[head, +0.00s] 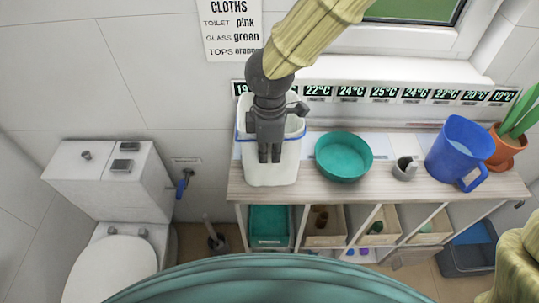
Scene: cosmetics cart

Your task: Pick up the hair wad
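I cannot make out a hair wad in the head view. My gripper (269,155) is dark grey and points down over a white bin (270,178) with a blue rim line, at the left end of the shelf top. The fingertips overlap the bin in the picture, and I cannot tell how deep they reach. The fingers sit close together with a narrow gap; whether they hold anything is not clear. The inside of the bin is mostly hidden by my gripper.
On the shelf top (310,183) stand a teal bowl (343,157), a small grey cup-like object (405,168), a blue jug (460,152) and a potted plant (507,147). Boxes fill the compartments below. A toilet (112,262) is at left. The wall is close behind.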

